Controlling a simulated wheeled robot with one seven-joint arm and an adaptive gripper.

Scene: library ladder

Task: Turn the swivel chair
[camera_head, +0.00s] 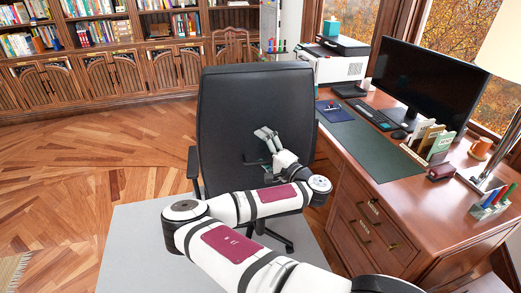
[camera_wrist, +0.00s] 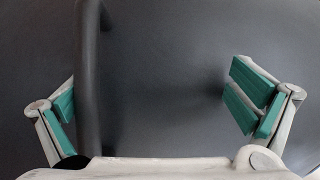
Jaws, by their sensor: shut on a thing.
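The black swivel chair (camera_head: 228,105) stands with its tall backrest facing me. My gripper (camera_head: 265,136) is at the lower right part of the backrest. In the wrist view, the dark backrest fills the picture behind my gripper (camera_wrist: 157,108), and a dark upright bar (camera_wrist: 89,85) of the chair runs between its green-padded fingers, close beside the left one. The fingers are wide apart, shut on the chair; the exact contact is hard to see. An armrest (camera_head: 194,165) shows at the left. My arm hides much of the seat and base.
A wooden desk (camera_head: 400,185) stands close at the right, with a monitor (camera_head: 425,85), keyboard (camera_head: 371,116) and printer (camera_head: 335,65). Bookshelves (camera_head: 120,60) line the back wall.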

